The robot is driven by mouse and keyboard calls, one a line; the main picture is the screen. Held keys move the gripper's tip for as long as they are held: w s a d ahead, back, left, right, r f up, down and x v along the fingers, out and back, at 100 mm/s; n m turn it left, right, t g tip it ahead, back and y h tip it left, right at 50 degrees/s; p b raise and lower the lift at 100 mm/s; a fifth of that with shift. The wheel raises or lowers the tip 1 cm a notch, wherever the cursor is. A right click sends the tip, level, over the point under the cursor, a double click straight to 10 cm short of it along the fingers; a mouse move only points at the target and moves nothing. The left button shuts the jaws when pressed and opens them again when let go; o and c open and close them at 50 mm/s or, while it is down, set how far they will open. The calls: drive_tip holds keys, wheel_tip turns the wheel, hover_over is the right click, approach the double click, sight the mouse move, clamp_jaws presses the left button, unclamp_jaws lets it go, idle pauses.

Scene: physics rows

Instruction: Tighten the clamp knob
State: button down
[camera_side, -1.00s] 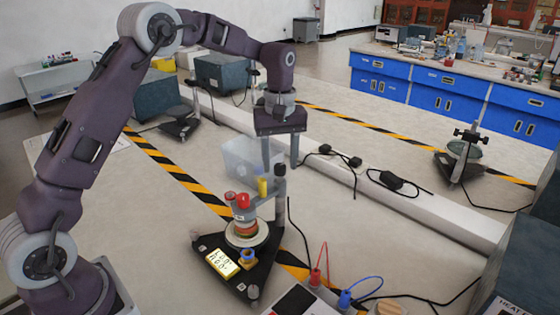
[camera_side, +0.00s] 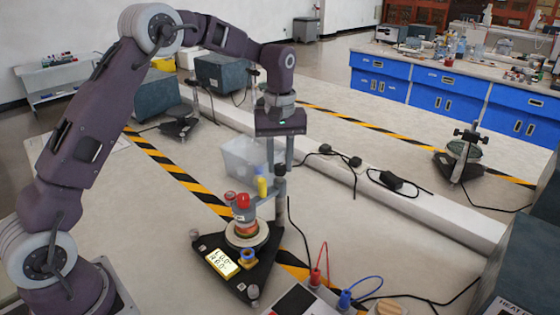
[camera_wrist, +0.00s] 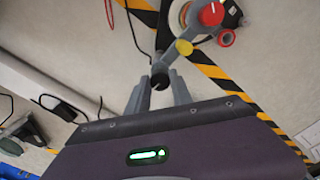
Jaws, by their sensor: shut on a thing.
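The dark clamp knob (camera_side: 280,170) tops the upright post of a small stand. In the wrist view the black knob (camera_wrist: 159,80) sits between the two grey fingers. My gripper (camera_side: 279,163) points down, its fingers closed in on the knob from both sides; the wrist view shows my gripper (camera_wrist: 158,82) the same way. The stand has a black triangular base (camera_side: 236,273) with a lit yellow display (camera_side: 222,262). A red knob (camera_side: 243,201) and a yellow cylinder (camera_side: 262,187) sit on its upper parts.
A translucent box (camera_side: 240,158) stands just behind the stand. Black cables and adapters (camera_side: 391,180) lie to the right. Red and blue leads (camera_side: 345,298) are at the front. A second stand (camera_side: 463,155) is far right. Bare bench lies to the left.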

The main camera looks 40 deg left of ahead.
drive_tip(key=m, duration=0.8)
drive_tip(key=shift+m, duration=0.4)
drive_tip(key=m, duration=0.4)
drive_tip(key=shift+m, duration=1.9)
drive_tip(key=shift+a+r+m, duration=0.1)
drive_tip(key=shift+m, duration=0.2)
drive_tip(key=c, duration=1.1)
unclamp_jaws()
